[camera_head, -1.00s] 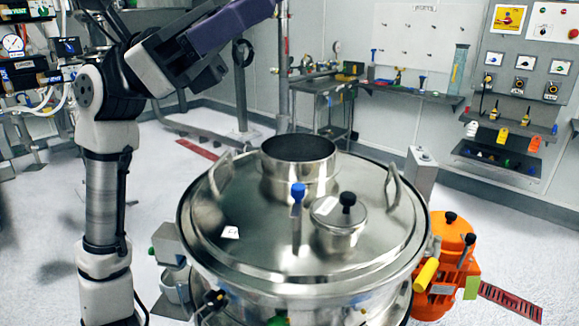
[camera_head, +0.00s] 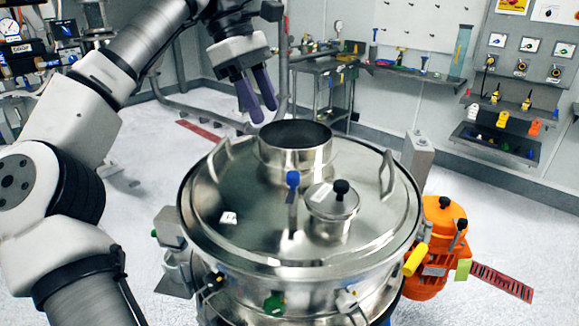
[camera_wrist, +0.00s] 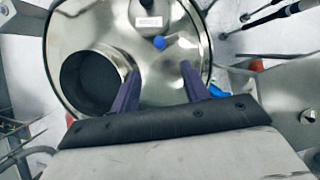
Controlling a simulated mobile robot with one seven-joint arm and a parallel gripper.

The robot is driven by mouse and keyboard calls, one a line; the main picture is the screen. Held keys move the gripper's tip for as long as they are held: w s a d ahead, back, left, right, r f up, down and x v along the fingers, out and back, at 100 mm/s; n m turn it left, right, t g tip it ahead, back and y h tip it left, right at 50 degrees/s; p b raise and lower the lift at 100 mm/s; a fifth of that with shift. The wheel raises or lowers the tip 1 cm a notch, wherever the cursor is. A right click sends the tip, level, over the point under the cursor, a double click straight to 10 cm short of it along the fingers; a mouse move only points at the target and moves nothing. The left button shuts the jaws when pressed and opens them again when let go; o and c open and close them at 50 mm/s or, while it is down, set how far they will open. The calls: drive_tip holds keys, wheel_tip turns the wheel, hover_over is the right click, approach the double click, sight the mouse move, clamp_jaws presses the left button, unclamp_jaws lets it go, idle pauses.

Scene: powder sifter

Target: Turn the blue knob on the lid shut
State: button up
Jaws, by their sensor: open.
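The blue knob (camera_head: 292,179) tops a thin upright stem on the round steel lid (camera_head: 252,222), left of a small capped port. My gripper (camera_head: 263,112) hangs above the far left part of the lid, beside the wide open neck, fingers pointing down. Its two purple fingers are apart with nothing between them. In the wrist view, the blue knob (camera_wrist: 159,42) shows beyond the fingertips of my gripper (camera_wrist: 159,80), roughly midway between them and not touched.
A wide neck (camera_head: 296,148), a small port with a black knob (camera_head: 341,188) and looped handles (camera_head: 387,173) rise from the lid. An orange motor (camera_head: 437,248) stands at the right. A bench (camera_head: 325,75) stands behind.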

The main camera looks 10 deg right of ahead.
sight(293, 173)
drive_tip(key=b+x, duration=0.1)
drive_tip(key=x, duration=1.2)
drive_tip(key=shift+s+d, duration=0.1)
drive_tip(key=shift+d, duration=0.05)
drive_tip(key=c, duration=1)
